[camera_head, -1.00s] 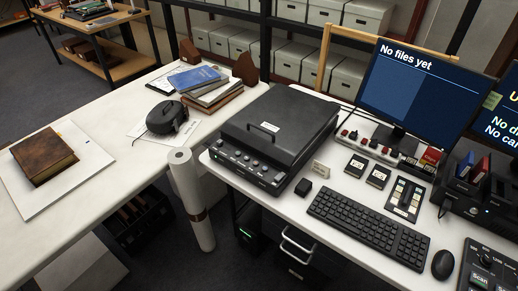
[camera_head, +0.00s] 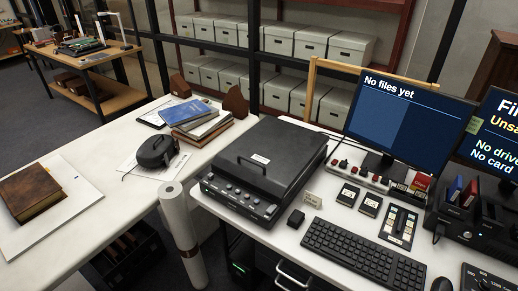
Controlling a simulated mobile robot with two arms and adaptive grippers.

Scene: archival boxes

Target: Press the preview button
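A dark flatbed scanner (camera_head: 262,168) with its lid down sits on the white desk. Its front panel (camera_head: 238,200) carries several round buttons and a small green light; their labels are too small to read. The monitor (camera_head: 398,118) behind it reads "No files yet". A black control panel (camera_head: 487,279) is cut off at the bottom right corner, with only knobs at its top edge in view. I cannot make out which button is the preview button. Neither of my grippers is in view.
A brown book (camera_head: 31,192) rests on a white board at left. A paper roll (camera_head: 181,232) stands between the tables. Stacked books (camera_head: 198,118) lie behind.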

